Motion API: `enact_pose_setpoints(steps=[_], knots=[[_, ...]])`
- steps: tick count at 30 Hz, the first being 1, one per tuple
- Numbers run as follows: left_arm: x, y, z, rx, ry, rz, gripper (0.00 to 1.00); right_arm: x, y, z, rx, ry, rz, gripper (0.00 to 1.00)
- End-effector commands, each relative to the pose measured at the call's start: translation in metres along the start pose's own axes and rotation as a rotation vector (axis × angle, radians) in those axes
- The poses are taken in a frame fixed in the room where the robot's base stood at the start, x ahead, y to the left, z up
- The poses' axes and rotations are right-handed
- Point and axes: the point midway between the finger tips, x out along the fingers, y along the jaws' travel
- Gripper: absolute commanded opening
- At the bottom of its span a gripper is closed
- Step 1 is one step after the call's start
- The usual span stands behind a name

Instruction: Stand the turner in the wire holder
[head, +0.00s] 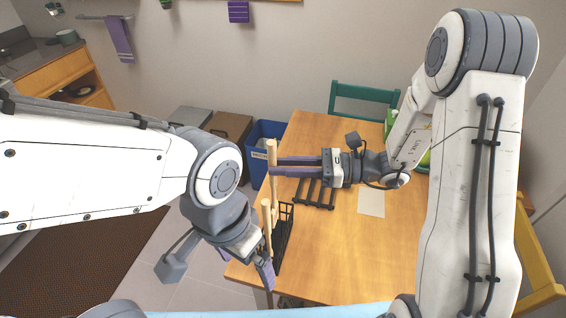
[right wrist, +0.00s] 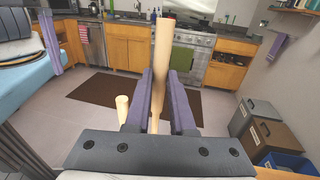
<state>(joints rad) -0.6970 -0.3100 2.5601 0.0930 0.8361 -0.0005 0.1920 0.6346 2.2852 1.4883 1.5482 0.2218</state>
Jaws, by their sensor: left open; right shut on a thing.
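My right gripper (head: 276,166) is shut on an upright wooden handle (head: 272,150), which I take to be the turner's; its lower end is hard to make out. In the right wrist view the handle (right wrist: 162,65) stands between the purple fingers (right wrist: 160,105). The black wire holder (head: 286,222) stands at the table's left edge, just below the held handle. A second, lower wooden handle (head: 267,222) rises beside or in the holder; it also shows in the right wrist view (right wrist: 122,106). My left gripper (head: 249,265) is open at the holder's near left side, partly hidden by its own wrist.
A flat black rack (head: 315,192) lies on the wooden table (head: 330,255) under my right gripper. A pale sheet (head: 371,203) lies to its right. A green chair (head: 365,92) stands behind. A blue bin (head: 262,135) stands beyond the table's left edge. The table's front middle is clear.

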Motion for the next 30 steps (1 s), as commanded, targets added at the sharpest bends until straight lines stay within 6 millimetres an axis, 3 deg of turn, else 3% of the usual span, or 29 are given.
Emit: enact_pose_setpoints(steps=[30], knots=[[0.062,-0.004,0.003,0.000,0.000,0.000,1.00,0.003,0.000,-0.085,0.000,0.000,0.000,0.00]])
